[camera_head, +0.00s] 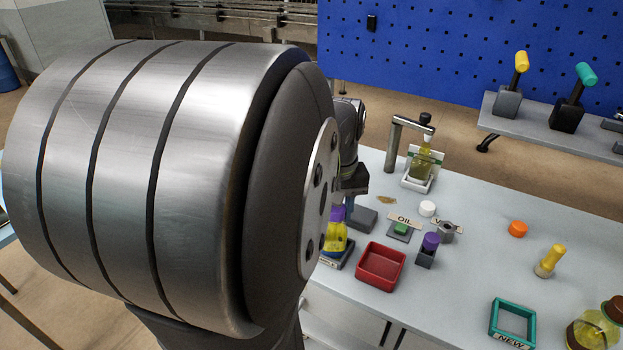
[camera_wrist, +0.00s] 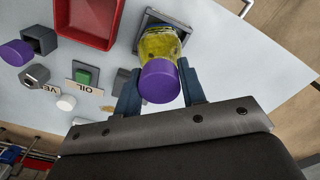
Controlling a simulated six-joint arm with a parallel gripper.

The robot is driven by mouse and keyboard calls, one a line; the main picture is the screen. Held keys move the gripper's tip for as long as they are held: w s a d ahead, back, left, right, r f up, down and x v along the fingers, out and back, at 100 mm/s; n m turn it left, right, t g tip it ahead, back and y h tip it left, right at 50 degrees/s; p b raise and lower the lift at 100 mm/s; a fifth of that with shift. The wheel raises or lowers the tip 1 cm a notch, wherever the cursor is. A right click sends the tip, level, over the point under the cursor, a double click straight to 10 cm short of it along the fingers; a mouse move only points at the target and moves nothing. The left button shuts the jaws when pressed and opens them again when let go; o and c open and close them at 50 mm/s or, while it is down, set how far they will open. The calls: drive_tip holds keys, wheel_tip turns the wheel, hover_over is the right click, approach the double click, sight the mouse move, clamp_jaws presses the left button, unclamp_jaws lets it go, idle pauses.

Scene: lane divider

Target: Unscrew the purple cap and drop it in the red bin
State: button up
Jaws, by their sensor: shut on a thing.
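The purple cap (camera_wrist: 160,82) sits on a bottle with yellow contents (camera_wrist: 159,43), which stands in a dark square holder. In the head view the same cap (camera_head: 338,213) and bottle (camera_head: 335,238) show just right of my large arm link, partly hidden by it. My gripper (camera_wrist: 160,72) has its two blue fingers on either side of the cap and is shut on it. The red bin (camera_head: 382,266) is an open square tray right of the bottle; it also shows in the wrist view (camera_wrist: 78,38). It looks empty in the head view.
Another purple-topped piece (camera_head: 431,241) in a grey block stands right of the bin. A green button (camera_head: 401,228) by an OIL sign, a white cap (camera_head: 427,208) and a grey hexagonal part (camera_head: 446,231) are behind. A teal frame (camera_head: 512,322) lies front right.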

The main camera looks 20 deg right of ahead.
drive_tip(key=shift+n, duration=0.8)
drive_tip(key=shift+n, duration=0.9)
drive_tip(key=o, duration=0.7)
drive_tip(key=shift+c, duration=0.2)
drive_tip(key=shift+m, duration=0.9)
